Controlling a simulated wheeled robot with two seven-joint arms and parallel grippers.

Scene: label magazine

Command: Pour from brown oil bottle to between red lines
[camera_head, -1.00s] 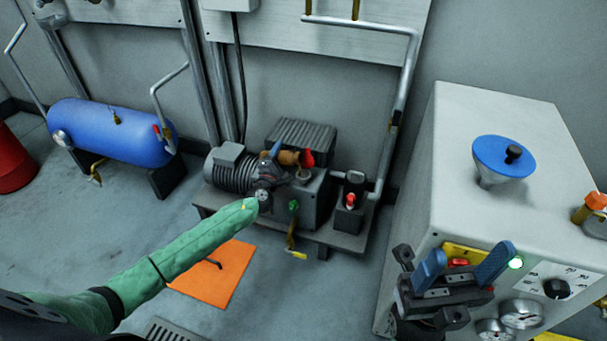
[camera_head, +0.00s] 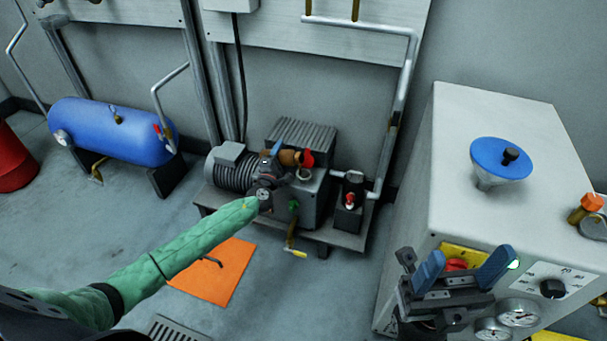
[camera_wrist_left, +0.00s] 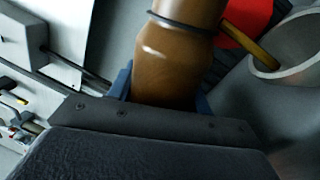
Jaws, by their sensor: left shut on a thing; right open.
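My left gripper (camera_head: 271,165) is shut on the brown oil bottle (camera_head: 289,157), which lies tilted over on its side above the pump (camera_head: 315,195). The bottle also shows in the left wrist view (camera_wrist_left: 170,60), held between the blue fingers. Its red end (camera_head: 308,159) points right, near the pump's round filler opening (camera_head: 304,174). The opening shows as a grey ring in the left wrist view (camera_wrist_left: 290,50), with a thin amber-coloured piece reaching to its rim. No red lines can be made out. My right gripper (camera_head: 464,270) is open and empty in front of the grey cabinet.
The grey cabinet (camera_head: 465,150) stands at right with a blue funnel-like part (camera_head: 502,158) on top and gauges (camera_head: 519,313) on its front. A blue tank (camera_head: 110,130) is at left. An orange mat (camera_head: 217,275) lies on the floor.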

